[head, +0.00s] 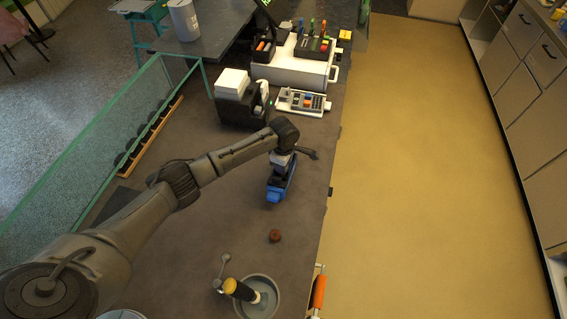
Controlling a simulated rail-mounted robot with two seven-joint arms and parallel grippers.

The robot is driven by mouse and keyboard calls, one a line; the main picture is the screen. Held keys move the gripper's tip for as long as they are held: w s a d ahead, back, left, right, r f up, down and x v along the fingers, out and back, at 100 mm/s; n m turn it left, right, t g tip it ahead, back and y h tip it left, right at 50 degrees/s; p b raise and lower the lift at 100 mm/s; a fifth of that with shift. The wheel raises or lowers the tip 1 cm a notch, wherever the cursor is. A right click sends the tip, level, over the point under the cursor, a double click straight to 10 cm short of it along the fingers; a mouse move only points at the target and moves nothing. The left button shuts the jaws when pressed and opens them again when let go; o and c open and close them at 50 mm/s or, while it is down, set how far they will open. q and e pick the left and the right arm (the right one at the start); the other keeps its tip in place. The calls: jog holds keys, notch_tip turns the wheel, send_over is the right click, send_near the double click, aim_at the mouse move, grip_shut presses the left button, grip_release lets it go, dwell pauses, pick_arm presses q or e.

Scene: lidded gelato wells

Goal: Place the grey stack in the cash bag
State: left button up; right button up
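A blue item (274,196), which looks like the cash bag, lies on the dark counter under my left arm's end. My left gripper (281,175) points down directly over it. The wrist hides much of the item, and I cannot tell whether the fingers touch it or are open or shut. I cannot make out the grey stack for certain; a small grey patch at the wrist may be part of the gripper. My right gripper is not in view.
Behind stand a black machine with a white block (232,82), a small compartment tray (302,102) and a white drawer unit (290,72). Nearer are a brown round piece (275,236) and a grey bowl (273,306). A glass screen (95,150) edges the left. Counter between is clear.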

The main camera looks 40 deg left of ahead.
pick_arm(q)
jog(key=shift+f, duration=0.2)
jog(key=o, duration=1)
jog(key=shift+c, duration=0.2)
notch_tip(320, 180, up, 13)
jog(key=shift+f, duration=0.15)
